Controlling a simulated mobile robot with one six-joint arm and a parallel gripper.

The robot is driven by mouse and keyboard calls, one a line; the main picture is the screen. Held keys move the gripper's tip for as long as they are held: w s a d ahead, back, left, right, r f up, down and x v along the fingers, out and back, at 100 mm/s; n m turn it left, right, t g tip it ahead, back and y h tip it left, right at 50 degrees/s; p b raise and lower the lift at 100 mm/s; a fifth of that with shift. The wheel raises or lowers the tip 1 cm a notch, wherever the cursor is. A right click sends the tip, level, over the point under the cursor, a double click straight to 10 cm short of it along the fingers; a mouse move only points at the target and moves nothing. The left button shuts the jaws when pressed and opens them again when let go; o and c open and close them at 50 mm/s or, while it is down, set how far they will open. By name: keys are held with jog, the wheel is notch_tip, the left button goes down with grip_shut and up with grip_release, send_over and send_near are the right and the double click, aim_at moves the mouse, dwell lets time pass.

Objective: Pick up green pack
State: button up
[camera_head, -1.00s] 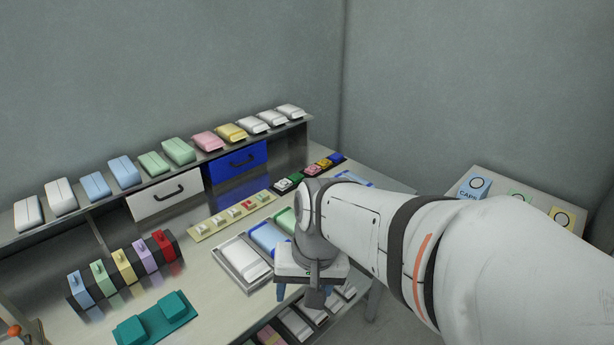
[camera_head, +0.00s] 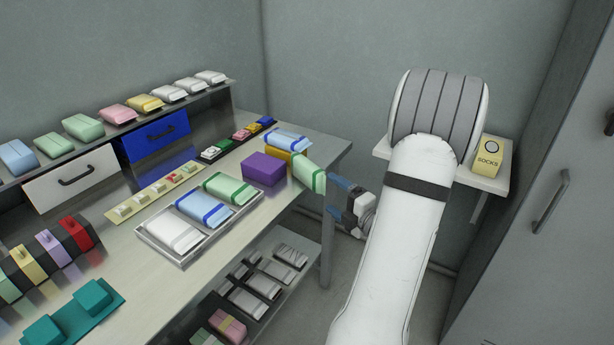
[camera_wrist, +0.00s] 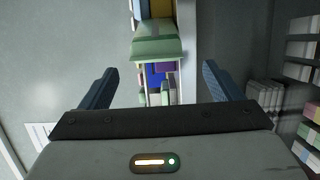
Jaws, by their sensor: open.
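In the wrist view the green pack (camera_wrist: 156,47) is ahead, centred beyond the fingers. My gripper (camera_head: 333,188) is just right of the pack, off the bench edge. In the wrist view its blue fingers (camera_wrist: 160,70) are spread wide, with nothing held between them. Whether the near finger touches the pack is unclear.
A purple box (camera_head: 264,169) stands just left of the green pack. A tray (camera_head: 187,262) holds white, blue and another green pack (camera_head: 229,188). A lower shelf holds several packs.

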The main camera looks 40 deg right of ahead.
aim_at(321, 179)
jog(key=w, duration=0.7)
jog(key=shift+w+r+b, duration=0.2)
jog(key=shift+w+b, duration=0.1)
jog(key=shift+b, duration=0.05)
jog(key=shift+c, duration=0.4)
jog(key=c, duration=1.1)
jog(key=shift+s+d+r, duration=0.15)
jog(key=shift+s+r, duration=0.3)
jog(key=shift+r, duration=0.05)
jog(key=s+r+p, duration=0.1)
jog(key=s+r, duration=0.2)
jog(key=s, duration=0.3)
jog(key=s+d+r+p, duration=0.1)
jog(key=s+r+p, duration=0.1)
jog(key=s+r, duration=0.2)
jog(key=shift+s, duration=1.65)
